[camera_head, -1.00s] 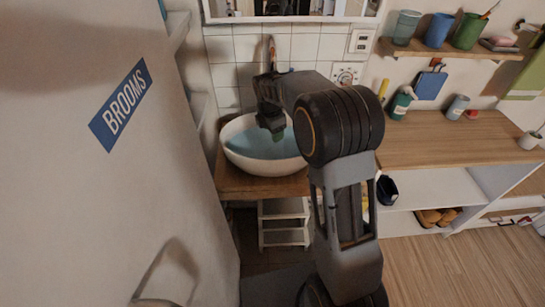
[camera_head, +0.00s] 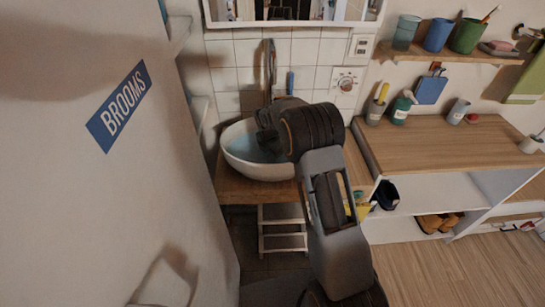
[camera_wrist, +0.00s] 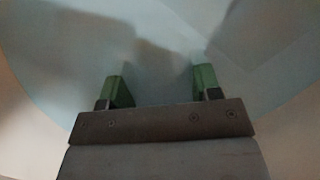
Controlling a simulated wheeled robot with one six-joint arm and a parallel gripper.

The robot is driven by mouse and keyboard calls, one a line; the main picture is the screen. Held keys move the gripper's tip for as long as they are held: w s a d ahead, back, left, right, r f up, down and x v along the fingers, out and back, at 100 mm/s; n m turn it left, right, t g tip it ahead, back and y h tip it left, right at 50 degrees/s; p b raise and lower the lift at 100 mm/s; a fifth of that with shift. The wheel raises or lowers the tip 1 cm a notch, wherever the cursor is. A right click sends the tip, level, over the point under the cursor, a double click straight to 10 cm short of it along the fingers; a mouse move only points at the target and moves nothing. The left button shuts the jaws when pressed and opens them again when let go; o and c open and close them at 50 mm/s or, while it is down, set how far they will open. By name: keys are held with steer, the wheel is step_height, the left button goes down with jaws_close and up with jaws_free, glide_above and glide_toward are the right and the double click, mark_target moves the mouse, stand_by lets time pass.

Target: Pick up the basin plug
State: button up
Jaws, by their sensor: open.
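The white basin (camera_head: 258,170) stands on a wooden counter and holds pale blue water. My gripper is down over or in the basin in the head view, where its fingertips are hidden. In the wrist view, my gripper (camera_wrist: 162,84) is open, with two green fingertips apart and nothing clear between them. The basin's water (camera_wrist: 150,40) fills most of that view, with dark, blurred shadows on it. I cannot make out the basin plug in either view.
A door marked BROOMS (camera_head: 118,105) closes off the left side. The tiled wall and tap (camera_head: 269,65) stand behind the basin. To the right is a mostly clear wooden worktop (camera_head: 440,148), with cups, a soap bottle and a pen holder along its back.

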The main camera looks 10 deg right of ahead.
steer(key=shift+f, duration=0.15)
steer(key=shift+c, duration=0.4)
steer(key=c, duration=0.9)
